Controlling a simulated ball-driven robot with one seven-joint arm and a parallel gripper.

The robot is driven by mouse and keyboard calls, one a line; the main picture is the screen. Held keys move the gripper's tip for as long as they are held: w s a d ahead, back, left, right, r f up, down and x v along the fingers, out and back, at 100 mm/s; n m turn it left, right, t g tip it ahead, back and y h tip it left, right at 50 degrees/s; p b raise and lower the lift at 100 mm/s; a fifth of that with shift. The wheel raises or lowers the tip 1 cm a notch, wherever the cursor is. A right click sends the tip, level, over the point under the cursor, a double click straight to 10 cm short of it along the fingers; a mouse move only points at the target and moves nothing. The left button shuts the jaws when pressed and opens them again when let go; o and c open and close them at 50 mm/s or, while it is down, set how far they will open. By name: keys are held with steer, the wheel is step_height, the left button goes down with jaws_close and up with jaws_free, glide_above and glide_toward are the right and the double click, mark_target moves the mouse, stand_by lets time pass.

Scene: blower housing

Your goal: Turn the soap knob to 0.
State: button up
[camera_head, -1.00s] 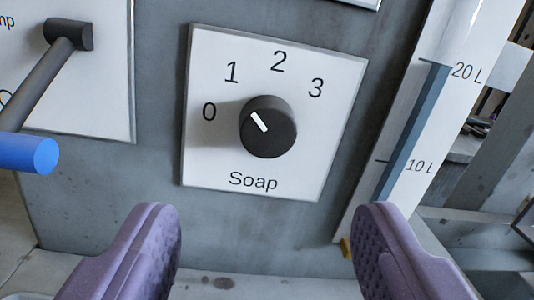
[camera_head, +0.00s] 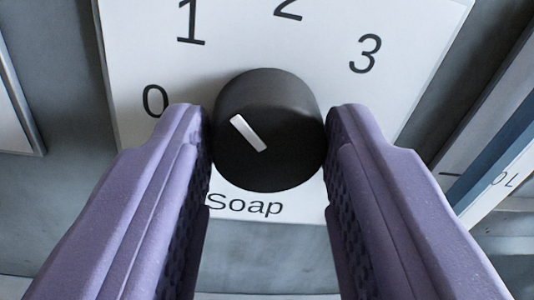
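The soap knob (camera_head: 290,100) is a round black knob with a white pointer line on its face. It sits on a white panel (camera_head: 125,45) marked 0, 1, 2, 3 and "Soap". The pointer tilts up and left, between the 0 and the 1. My gripper (camera_head: 267,125) has one purple finger on each side of the knob. Both fingertips appear to touch its sides, so the gripper looks shut on it. The fingers hide the lower left and lower right parts of the panel.
Grey metal housing (camera_head: 70,200) surrounds the panel. A level gauge with a blue strip (camera_head: 498,130) stands to the right. The edge of another white panel (camera_head: 15,120) shows at the far left.

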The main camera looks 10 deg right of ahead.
steer(key=shift+c, duration=1.2)
steer(key=shift+n+b, duration=0.3)
steer(key=n+b, duration=0.2)
steer(key=n, duration=0.1)
steer(key=shift+f+n+b, duration=0.15)
steer(key=shift+n+b, duration=0.15)
steer(key=shift+b, duration=0.05)
steer(key=shift+n+b, duration=1.25)
steer(key=shift+n, duration=1.15)
steer(key=o, duration=1.1)
steer(key=shift+a, duration=0.1)
steer(key=shift+c, duration=0.2)
